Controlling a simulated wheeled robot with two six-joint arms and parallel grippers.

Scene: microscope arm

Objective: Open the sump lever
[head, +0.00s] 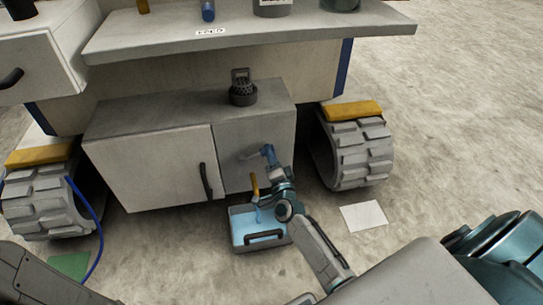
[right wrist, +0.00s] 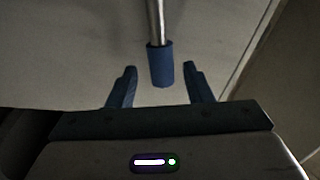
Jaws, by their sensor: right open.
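The sump lever (right wrist: 161,66) is a metal rod with a blue sleeve on its end, seen close in the right wrist view. My right gripper (right wrist: 159,78) is open, with one finger on each side of the blue sleeve. Gaps show between sleeve and fingers, and nothing is gripped. In the head view my right gripper (head: 269,158) is at the front of the low cabinet (head: 155,168), above the tray, and hides part of the lever there. My left gripper is out of the picture.
A black door handle (head: 206,181) is to the left. Treaded wheels (head: 362,152) flank the cabinet. A white sheet (head: 364,216) lies on the floor at right.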

